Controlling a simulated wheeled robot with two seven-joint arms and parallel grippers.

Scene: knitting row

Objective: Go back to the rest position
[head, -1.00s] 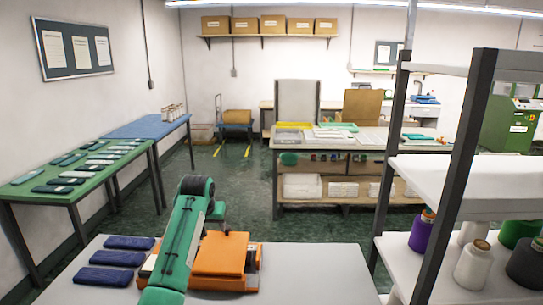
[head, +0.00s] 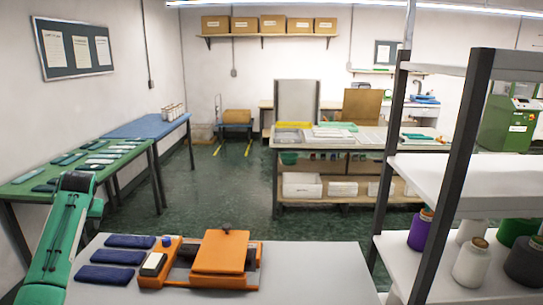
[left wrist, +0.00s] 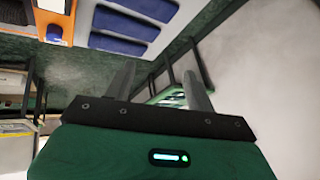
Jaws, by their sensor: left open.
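My left arm (head: 62,235) is green and stands at the left edge of the grey table in the head view. My left gripper (left wrist: 160,85) shows in the left wrist view with its two grey fingers apart and nothing between them. In the head view I cannot make out its fingers. My right gripper is in neither view.
The grey table (head: 315,270) holds an orange device (head: 221,252) and three dark blue folded pieces (head: 118,257). A green table (head: 75,178) with several flat pieces stands at the left. A shelf rack (head: 450,175) with yarn cones stands at the right. The table's right part is clear.

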